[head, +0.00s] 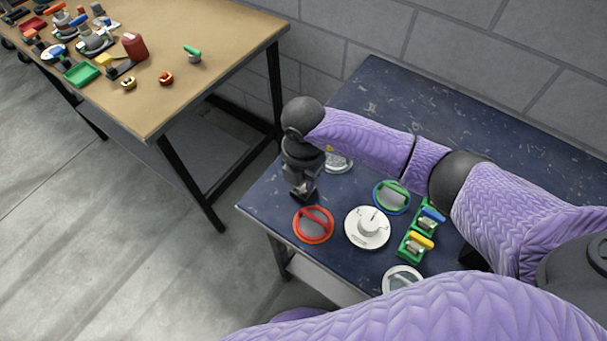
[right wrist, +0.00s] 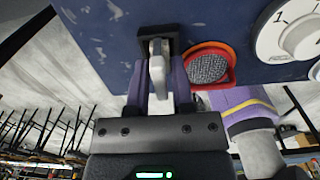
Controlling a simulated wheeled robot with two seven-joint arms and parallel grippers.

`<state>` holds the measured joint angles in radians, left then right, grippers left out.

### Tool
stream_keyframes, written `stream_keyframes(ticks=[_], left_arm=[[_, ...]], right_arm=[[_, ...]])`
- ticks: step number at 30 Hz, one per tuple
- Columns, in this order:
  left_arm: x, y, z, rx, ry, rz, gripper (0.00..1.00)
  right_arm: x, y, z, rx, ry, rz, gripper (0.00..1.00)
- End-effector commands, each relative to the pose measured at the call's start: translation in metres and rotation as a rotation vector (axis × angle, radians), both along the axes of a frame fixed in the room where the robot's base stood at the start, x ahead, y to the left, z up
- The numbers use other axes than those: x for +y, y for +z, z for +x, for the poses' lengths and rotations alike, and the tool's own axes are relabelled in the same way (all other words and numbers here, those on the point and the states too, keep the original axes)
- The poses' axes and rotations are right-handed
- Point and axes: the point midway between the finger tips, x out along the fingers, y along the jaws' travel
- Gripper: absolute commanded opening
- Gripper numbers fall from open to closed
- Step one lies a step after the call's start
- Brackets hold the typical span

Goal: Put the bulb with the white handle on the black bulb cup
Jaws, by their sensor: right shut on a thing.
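My right gripper (head: 303,185) is at the left edge of the dark blue table, pointing down. In the right wrist view its fingers (right wrist: 160,85) are shut on a white handle (right wrist: 159,62). Just past the handle is a square black holder (right wrist: 150,42), which looks like the black bulb cup, on the blue surface. The handle's far end overlaps the black holder in this view. The bulb itself is hidden, and I cannot tell whether it touches the cup. My left gripper is not in view.
A cluttered brown table (head: 215,30) stands at the left. The blue table's back (head: 440,110) is clear.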

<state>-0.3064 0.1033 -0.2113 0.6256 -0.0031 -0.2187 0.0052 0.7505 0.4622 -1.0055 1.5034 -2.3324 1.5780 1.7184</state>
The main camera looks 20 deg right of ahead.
Motion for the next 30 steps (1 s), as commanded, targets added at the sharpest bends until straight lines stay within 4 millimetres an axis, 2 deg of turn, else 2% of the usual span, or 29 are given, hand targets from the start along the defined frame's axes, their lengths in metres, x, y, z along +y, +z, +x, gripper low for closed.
stream_keyframes(ticks=[4,5,10,15,18,19,27,30], left_arm=[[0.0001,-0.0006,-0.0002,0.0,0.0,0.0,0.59],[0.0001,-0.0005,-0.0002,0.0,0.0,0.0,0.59],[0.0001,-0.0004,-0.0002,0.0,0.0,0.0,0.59],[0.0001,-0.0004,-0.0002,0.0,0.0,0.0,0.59],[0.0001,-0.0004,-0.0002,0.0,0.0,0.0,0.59],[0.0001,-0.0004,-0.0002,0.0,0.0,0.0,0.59],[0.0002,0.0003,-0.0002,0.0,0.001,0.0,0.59],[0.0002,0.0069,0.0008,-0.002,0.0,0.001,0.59]], right_arm=[[0.0002,-0.002,0.0,0.0,0.0,0.0,0.0],[0.0001,-0.0018,0.0,0.0,0.0,0.0,0.35],[0.0001,-0.0017,-0.0001,0.0,0.0,0.0,0.7],[0.0,-0.0017,0.0,0.0,0.0,0.0,0.7],[-0.0001,-0.0017,-0.0001,0.0,0.0,0.0,0.91],[-0.0001,-0.0017,-0.0001,0.0,0.0,0.0,0.94],[-0.0001,-0.001,-0.0001,0.0,0.0,0.0,0.94],[-0.0001,0.0063,0.0001,-0.001,0.0,0.0,0.94]])
